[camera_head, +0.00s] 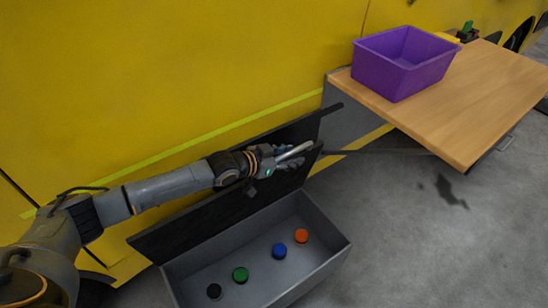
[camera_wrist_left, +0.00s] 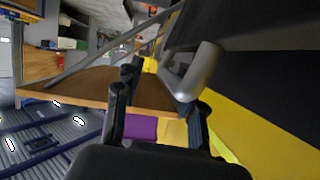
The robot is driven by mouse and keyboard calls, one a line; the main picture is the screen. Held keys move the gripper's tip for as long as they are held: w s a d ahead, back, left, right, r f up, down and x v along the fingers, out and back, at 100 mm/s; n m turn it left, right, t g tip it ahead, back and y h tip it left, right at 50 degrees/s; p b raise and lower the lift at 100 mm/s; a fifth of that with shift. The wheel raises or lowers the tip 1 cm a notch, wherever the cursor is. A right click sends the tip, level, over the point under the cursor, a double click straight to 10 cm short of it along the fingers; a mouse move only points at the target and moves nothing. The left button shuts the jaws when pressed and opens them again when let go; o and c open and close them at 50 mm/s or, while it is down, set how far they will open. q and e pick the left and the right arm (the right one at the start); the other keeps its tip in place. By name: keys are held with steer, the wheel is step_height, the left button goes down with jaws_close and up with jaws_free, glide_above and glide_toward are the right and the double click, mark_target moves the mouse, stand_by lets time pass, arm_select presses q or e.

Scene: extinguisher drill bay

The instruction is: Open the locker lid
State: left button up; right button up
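The grey locker (camera_head: 338,243) is a long open box on the floor against the yellow wall. Its dark lid (camera_head: 180,237) stands raised at the back, leaning towards the wall, so the inside shows. A silver bar handle (camera_head: 297,151) sits near the lid's upper right part; the handle also shows large in the left wrist view (camera_wrist_left: 203,70). My left gripper (camera_head: 285,160) is at this handle, in front of the lid. In the left wrist view its fingers (camera_wrist_left: 158,98) are spread, with the handle close to the right-hand finger; contact cannot be told. My right gripper is not in view.
Black (camera_head: 214,291), green (camera_head: 240,275), blue (camera_head: 279,251) and orange (camera_head: 301,236) round pieces lie in the locker. A wooden table (camera_head: 465,125) at the right carries a purple bin (camera_head: 400,80). Grey floor is clear at the lower right.

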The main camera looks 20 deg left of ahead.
arm_select(q)
steer(key=v, duration=0.9)
steer(key=shift+s+r, duration=0.15)
steer(key=shift+s, duration=0.05)
steer(key=shift+a, duration=0.1)
